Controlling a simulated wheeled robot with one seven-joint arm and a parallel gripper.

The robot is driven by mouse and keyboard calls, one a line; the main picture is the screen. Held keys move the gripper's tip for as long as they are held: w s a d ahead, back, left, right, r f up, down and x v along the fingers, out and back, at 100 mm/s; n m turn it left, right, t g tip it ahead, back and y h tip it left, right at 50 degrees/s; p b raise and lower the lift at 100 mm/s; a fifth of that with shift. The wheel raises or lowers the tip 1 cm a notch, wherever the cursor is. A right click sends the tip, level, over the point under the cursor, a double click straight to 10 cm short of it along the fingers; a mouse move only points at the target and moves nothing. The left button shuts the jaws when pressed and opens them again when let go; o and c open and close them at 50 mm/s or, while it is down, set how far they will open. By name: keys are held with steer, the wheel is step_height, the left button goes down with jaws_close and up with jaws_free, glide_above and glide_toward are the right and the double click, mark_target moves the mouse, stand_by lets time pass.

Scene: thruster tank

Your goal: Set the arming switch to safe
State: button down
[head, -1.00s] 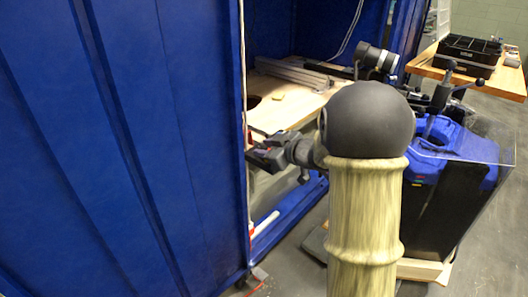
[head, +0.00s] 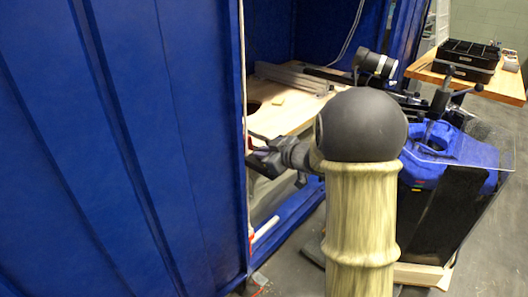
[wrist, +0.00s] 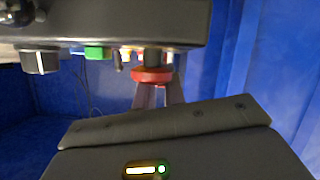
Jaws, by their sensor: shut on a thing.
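In the wrist view a dark control panel (wrist: 120,18) hangs across the top. A switch with a red collar and a dark stem (wrist: 152,74), which seems to be the arming switch, sticks out below it. My gripper (wrist: 154,90) has its fingers at this red collar and is shut on it. The setting of the switch and any label cannot be read. In the head view my gripper (head: 256,157) is at the edge of the blue enclosure's opening, and the panel is hidden behind the blue wall.
The blue wall (head: 130,150) fills the left of the head view. A black knob with a white mark (wrist: 40,61) and a green button (wrist: 97,52) are on the panel, left of the switch. A wooden work surface (head: 285,112) is inside the enclosure.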

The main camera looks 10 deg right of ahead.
steer(key=p, duration=0.2)
steer(key=shift+r+p, duration=0.35)
steer(key=shift+r+g+h+p, duration=0.1)
steer(key=shift+g+h+p, duration=0.25)
steer(key=shift+p, duration=0.25)
steer(key=p, duration=0.3)
steer(key=g+h+p, duration=0.1)
steer(key=p, duration=0.3)
steer(key=shift+w+a+r, duration=0.25)
steer(key=shift+w, duration=0.05)
steer(key=p, duration=0.3)
steer(key=g+p, duration=0.1)
steer(key=p, duration=0.2)
steer(key=shift+w+a+r+g+h, duration=0.1)
steer(key=shift+w+a+g+h, duration=0.05)
steer(key=shift+w+g+h, duration=0.1)
steer(key=g+h+p, duration=0.1)
steer(key=p, duration=0.7)
steer(key=w+g+p, duration=0.1)
steer(key=p, duration=0.7)
steer(key=shift+a+r+g+h, duration=0.15)
steer(key=shift+a+g+h, duration=0.15)
steer(key=shift+a+h, duration=0.1)
steer(key=p, duration=0.3)
steer(key=shift+w+f+g+h+p, duration=0.1)
steer(key=shift+f+g+h+p, duration=0.25)
steer(key=shift+p, duration=0.45)
